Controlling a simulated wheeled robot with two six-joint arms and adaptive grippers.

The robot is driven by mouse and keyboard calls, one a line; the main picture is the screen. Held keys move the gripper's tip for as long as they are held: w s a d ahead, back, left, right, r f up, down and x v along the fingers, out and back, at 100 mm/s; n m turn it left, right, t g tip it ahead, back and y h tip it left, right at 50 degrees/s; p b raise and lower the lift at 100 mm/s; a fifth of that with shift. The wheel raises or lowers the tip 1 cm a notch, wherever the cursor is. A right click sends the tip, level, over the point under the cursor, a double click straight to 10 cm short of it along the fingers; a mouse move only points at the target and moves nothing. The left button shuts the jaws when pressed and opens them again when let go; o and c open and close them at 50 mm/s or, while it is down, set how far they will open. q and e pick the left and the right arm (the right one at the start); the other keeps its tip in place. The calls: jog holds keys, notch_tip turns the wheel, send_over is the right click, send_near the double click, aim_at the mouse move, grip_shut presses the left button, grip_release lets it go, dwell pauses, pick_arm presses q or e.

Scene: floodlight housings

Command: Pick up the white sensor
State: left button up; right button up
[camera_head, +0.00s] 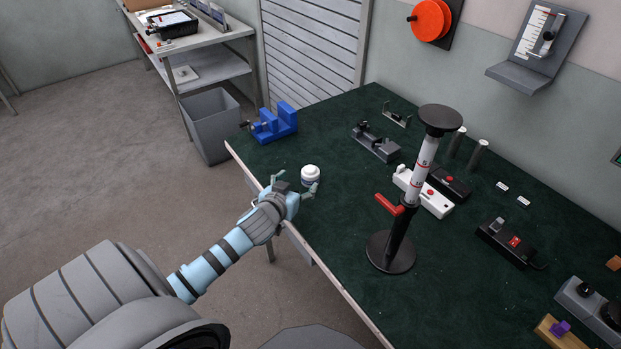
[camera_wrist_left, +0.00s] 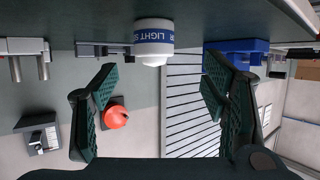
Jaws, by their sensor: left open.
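The white sensor (camera_head: 310,174) stands on the dark green bench top near its left edge. In the left wrist view, which looks upside down, the sensor (camera_wrist_left: 153,35) is a white cylinder with a blue band, its lettering starting with "LIGHT S", and a domed end. My left gripper (camera_head: 295,184) is open and empty at the bench edge, just short of the sensor, with its fingers pointing towards it. In the left wrist view the sensor lies ahead of the gap between the fingers (camera_wrist_left: 160,88), seemingly not touched by them. My right gripper is not in view.
A blue vise (camera_head: 275,124) stands beyond the sensor on the bench. A black stand with a round top (camera_head: 391,251) and a red lever rises to the right. A white box (camera_head: 423,193) and several fixtures lie behind. The bench around the sensor is clear. A grey bin (camera_head: 211,125) stands left.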

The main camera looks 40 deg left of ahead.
aim_at(308, 175)
pick_arm(q)
jog(key=x, duration=0.5)
jog(key=b+x, duration=0.1)
jog(key=x, duration=0.1)
jog(key=shift+w+d+f, duration=0.1)
jog(key=shift+w+d, duration=0.2)
jog(key=shift+w, duration=0.1)
jog(key=c, duration=1.3)
jog(key=shift+c, duration=1.1)
